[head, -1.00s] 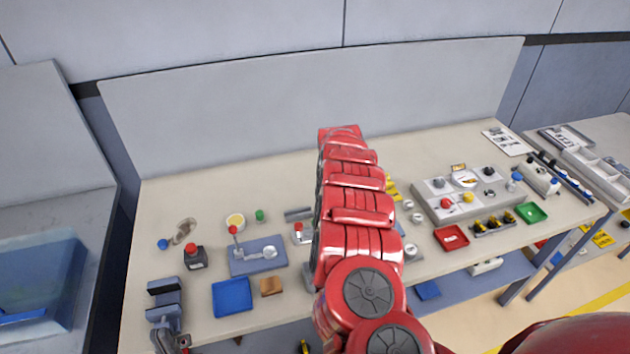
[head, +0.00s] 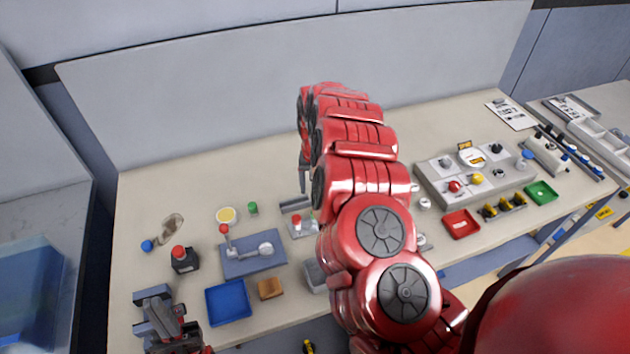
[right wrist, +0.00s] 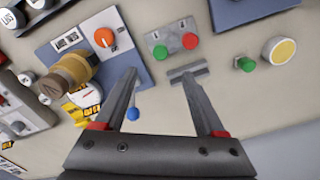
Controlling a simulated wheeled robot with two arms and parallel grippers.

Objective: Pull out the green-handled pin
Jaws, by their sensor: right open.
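A small green piece (head: 253,208), which looks like the green handle, stands on the workbench beside a yellow disc in the head view. It shows in the right wrist view (right wrist: 246,64), right of the right finger and apart from it. Its shaft cannot be made out. My right gripper (right wrist: 158,76) is open and empty above the bench. In the head view its fingers (head: 304,178) point down right of the green piece, partly behind my arm. My left gripper (head: 168,318) is low at the left, by a grey block; its jaw gap is unclear.
A yellow disc (head: 226,215) and a blue plate with a lever (head: 252,258) lie near the green piece. A green and red button box (right wrist: 176,46) and a grey bracket (right wrist: 187,73) lie near my right fingers. A blue tray (head: 228,302) is in front.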

